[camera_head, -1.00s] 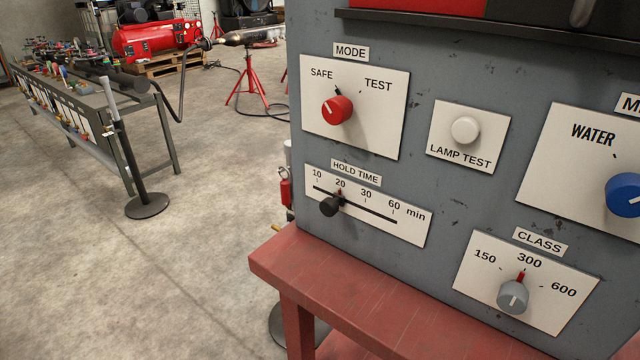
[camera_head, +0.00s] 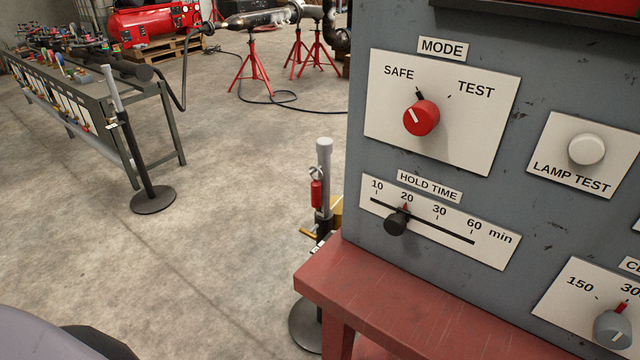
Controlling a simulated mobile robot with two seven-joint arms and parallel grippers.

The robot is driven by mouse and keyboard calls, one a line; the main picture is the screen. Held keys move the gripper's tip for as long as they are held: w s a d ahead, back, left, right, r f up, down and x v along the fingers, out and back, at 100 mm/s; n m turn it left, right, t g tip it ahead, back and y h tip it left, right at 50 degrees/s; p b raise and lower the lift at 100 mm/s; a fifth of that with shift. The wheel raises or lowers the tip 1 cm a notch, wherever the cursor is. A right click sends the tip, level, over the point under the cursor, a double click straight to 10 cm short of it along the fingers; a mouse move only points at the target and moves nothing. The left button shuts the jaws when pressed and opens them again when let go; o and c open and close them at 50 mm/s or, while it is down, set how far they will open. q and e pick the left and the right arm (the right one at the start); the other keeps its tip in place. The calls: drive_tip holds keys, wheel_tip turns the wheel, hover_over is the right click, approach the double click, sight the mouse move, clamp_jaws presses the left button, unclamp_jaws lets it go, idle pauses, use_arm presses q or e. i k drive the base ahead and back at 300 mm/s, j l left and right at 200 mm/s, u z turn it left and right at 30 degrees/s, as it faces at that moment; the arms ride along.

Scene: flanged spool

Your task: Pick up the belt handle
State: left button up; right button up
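A grey-topped post (camera_head: 324,160) stands just left of the control panel, partly hidden behind the red bench. A small red cylinder with a metal ring at its top (camera_head: 316,194) hangs at the post's side. It may be the belt handle, but I cannot tell for sure. A brass-coloured piece (camera_head: 308,232) sticks out below it. A second post with a grey top (camera_head: 126,135) stands on a round black base by the long rack at left. Neither of my grippers is in view.
The grey panel (camera_head: 545,60) with knobs, a button and a slider fills the right side. The red bench (camera_head: 325,285) juts out below it. The long rack (camera_head: 95,95) stands at left. Red stands (camera_head: 250,68) hold pipework behind. The concrete floor between is clear.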

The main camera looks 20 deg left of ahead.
sight(315, 185)
drive_tip(key=j+z, duration=0.35)
drive_tip(key=j, duration=2)
drive_tip(key=i+j, duration=0.1)
drive_tip(key=j, duration=0.65)
drive_tip(key=i+j, duration=0.25)
drive_tip(key=j, duration=0.15)
drive_tip(key=i+j, duration=0.3)
drive_tip(key=j, duration=0.15)
drive_tip(key=i+j+z, duration=0.15)
drive_tip(key=i+j, duration=0.45)
drive_tip(key=i+z, duration=0.1)
drive_tip(key=z, duration=1.05)
